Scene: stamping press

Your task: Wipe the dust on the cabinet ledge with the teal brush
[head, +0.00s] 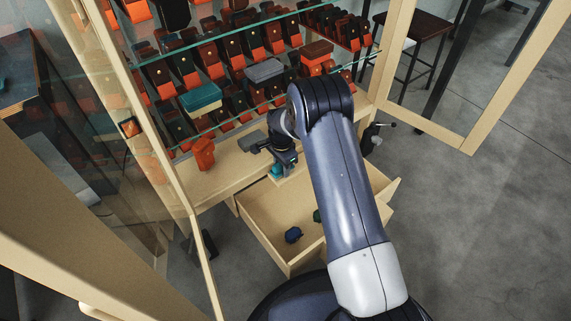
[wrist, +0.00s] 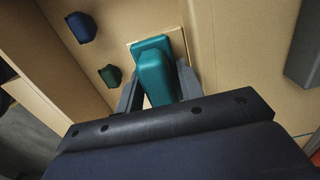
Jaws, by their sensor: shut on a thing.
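The teal brush (wrist: 153,72) is between the two grey fingers of my gripper (wrist: 159,88), which is shut on it. In the head view my gripper (head: 284,162) points down near the ledge's front edge, above the back of the open drawer, and a bit of teal shows below it. A pale rectangle borders the brush's far end in the wrist view; I cannot tell whether it belongs to the brush. The cabinet ledge (head: 218,178) is pale wood below the glass shelves. I cannot make out dust on it. Whether the brush touches a surface is unclear.
The open drawer (head: 262,222) holds a dark blue object (head: 292,235) and a green object (head: 317,215). An orange object (head: 203,153) stands on the ledge. Shelves above hold several orange and dark items. Open glass doors (head: 170,155) flank the cabinet.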

